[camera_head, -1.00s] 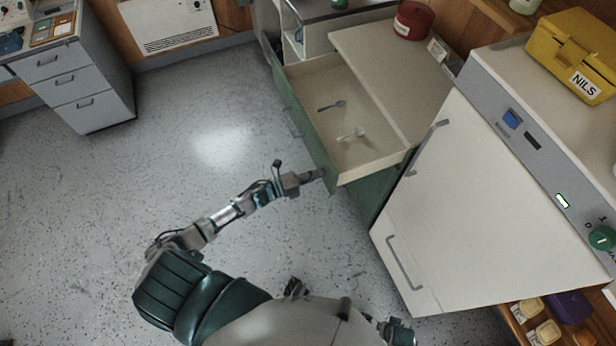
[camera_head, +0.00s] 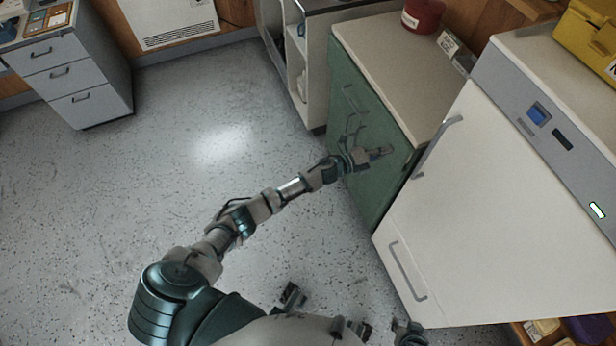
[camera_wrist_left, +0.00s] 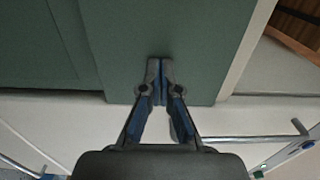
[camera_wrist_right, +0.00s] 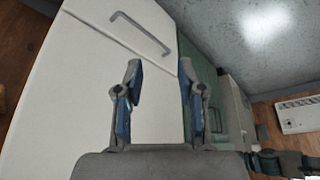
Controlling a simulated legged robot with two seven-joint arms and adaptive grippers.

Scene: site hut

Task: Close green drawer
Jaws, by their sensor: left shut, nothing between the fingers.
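The green drawer (camera_head: 377,112) is the upper front of the green cabinet under a beige worktop. Its front looks flush with the cabinet in the head view, and its inside is hidden. My left gripper (camera_head: 382,153) is shut and empty at the right end of the drawer front. In the left wrist view its fingertips (camera_wrist_left: 160,66) are together against or just before the green front (camera_wrist_left: 200,45); I cannot tell if they touch. My right gripper (camera_wrist_right: 160,72) is open and empty, low in front of the white appliance.
The white appliance (camera_head: 440,220) with bar handles stands right of the green cabinet. A red tin (camera_head: 422,15) sits on the worktop (camera_head: 390,60). Open white shelving (camera_head: 300,60) is to the left. The speckled floor (camera_head: 180,190) in front is clear.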

